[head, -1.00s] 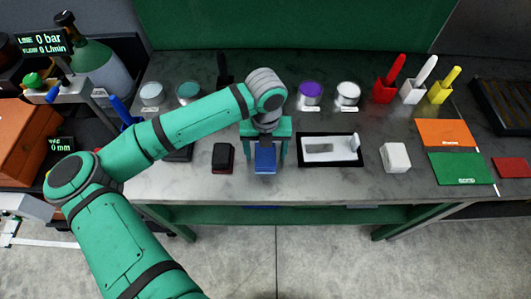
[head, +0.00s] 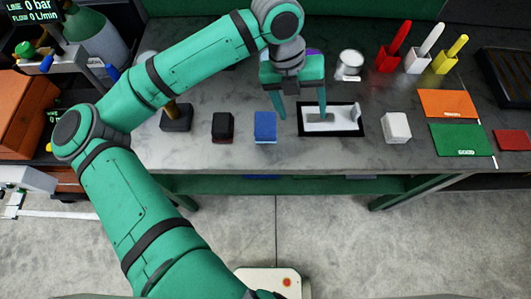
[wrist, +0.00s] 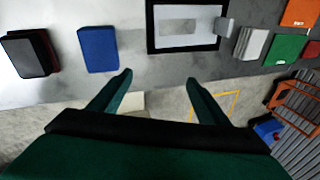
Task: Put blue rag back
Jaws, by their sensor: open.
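The blue rag (head: 265,126) looks like a small folded blue block. It lies flat on the grey bench top, between a black-and-red block (head: 223,126) and a black-rimmed tray (head: 303,134). It also shows in the wrist view (wrist: 98,48), at upper left. My gripper (head: 302,114) is open and empty. It is above the bench, to the right of the rag, with its fingers in front of the tray in the head view. In the wrist view its two fingers (wrist: 158,80) are spread apart with nothing between them.
A white block (head: 396,127) stands right of the tray. Orange (head: 446,104) and green (head: 460,139) sheets lie farther right. Red, white and yellow holders (head: 421,55) stand behind. A black block (head: 176,118) is at left. The front bench strip is clear.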

